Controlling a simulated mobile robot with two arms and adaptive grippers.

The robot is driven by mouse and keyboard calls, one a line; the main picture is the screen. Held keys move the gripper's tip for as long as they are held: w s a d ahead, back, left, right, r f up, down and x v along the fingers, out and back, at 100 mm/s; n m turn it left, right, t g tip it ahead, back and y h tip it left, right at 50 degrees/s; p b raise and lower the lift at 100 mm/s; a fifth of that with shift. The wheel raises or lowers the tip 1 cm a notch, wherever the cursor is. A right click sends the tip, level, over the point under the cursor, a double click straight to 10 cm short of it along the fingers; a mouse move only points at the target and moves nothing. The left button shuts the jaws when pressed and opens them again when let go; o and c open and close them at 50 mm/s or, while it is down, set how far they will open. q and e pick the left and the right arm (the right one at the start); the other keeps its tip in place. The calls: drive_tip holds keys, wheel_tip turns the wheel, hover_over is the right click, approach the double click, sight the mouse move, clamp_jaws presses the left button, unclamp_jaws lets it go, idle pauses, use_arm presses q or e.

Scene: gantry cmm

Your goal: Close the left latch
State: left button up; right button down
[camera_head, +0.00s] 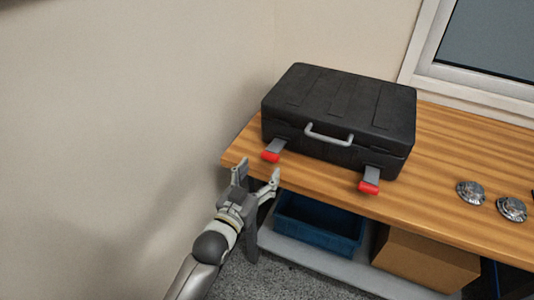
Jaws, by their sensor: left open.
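A black case (335,110) with a grey handle (329,134) lies with its lid down on the wooden workbench. The left latch (273,151) has a grey plate and a red tip and sticks out from the case front, hinged outward. The right latch (369,182), also red-tipped, sticks out the same way. My left gripper (257,176) is open and empty, in front of the bench edge, just below and left of the left latch and apart from it. My right gripper is not in view.
The wooden workbench (440,190) has two round metal parts (471,192) (512,209) on its right. Below, a shelf holds a blue bin (315,233) and a cardboard box (425,264). A wall is on the left; a window frame is at upper right.

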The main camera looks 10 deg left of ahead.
sight(269, 157)
use_arm(q)
drive_tip(key=x, duration=0.7)
drive_tip(key=shift+a, duration=0.15)
drive_tip(key=shift+w+f, duration=0.1)
drive_tip(key=shift+w, duration=0.4)
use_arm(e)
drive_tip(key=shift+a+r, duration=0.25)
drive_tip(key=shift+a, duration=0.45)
use_arm(q)
drive_tip(key=shift+c, duration=0.4)
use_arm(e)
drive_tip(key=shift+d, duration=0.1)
